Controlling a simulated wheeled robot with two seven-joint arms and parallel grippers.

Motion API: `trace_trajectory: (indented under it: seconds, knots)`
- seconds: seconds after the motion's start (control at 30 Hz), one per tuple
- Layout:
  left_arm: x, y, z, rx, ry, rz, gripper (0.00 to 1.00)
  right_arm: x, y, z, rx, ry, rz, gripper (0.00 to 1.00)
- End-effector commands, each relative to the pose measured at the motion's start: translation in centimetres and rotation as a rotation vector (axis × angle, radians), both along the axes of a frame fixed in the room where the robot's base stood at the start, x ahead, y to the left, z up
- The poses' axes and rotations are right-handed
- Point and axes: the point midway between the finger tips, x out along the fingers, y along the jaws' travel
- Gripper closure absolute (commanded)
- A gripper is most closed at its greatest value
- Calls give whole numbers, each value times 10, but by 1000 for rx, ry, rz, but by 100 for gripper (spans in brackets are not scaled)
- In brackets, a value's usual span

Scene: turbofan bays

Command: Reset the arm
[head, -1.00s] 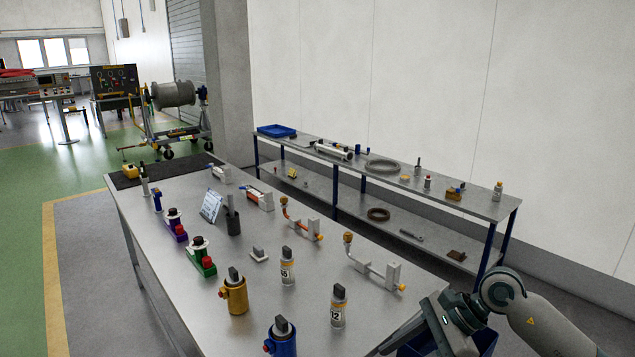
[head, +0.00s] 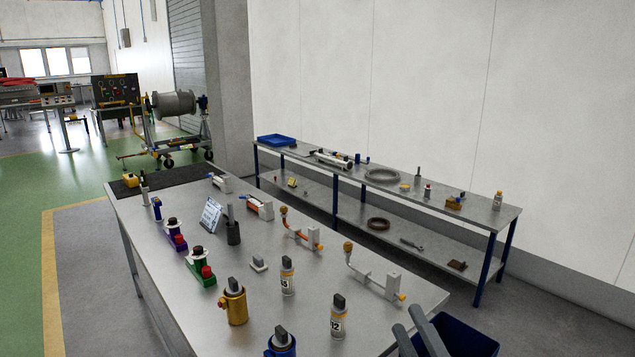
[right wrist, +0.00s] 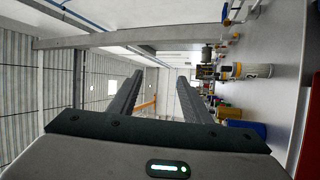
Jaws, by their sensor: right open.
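My right gripper (head: 416,330) shows at the bottom edge of the head view, by the near right corner of the grey workbench (head: 330,262). Its two dark fingers point up and are apart, with nothing between them. In the right wrist view the gripper (right wrist: 158,82) is also open and empty, with the hall behind it and the bench on the right side of the picture. The rest of my right arm is out of the head view. My left gripper is not in view.
A blue bin (head: 462,338) stands beside the right gripper. The bench holds a gold cylinder (head: 235,306), a blue cylinder (head: 282,345), a bottle marked 12 (head: 338,318) and several fixtures. A shelf table (head: 440,197) stands along the wall.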

Motion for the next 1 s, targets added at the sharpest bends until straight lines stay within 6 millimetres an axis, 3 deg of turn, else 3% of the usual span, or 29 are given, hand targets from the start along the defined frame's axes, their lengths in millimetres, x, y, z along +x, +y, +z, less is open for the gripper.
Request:
trace_trajectory:
  seconds: [0.17, 0.27, 0.4, 0.5, 0.7, 1.0]
  knots:
    - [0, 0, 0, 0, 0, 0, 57, -22, -47, -84, 302, 358, -169, 56]
    - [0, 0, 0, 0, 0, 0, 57, -49, -65, -137, 456, 561, -267, 56]
    - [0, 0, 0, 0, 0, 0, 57, -101, -77, -203, 634, 826, -396, 56]
    - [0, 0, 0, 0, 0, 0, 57, -143, -78, -242, 736, 998, -482, 56]
    - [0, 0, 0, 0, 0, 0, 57, -213, -72, -286, 863, 1244, -606, 56]
    - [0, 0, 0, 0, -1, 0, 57, -290, -60, -314, 959, 1482, -731, 56]
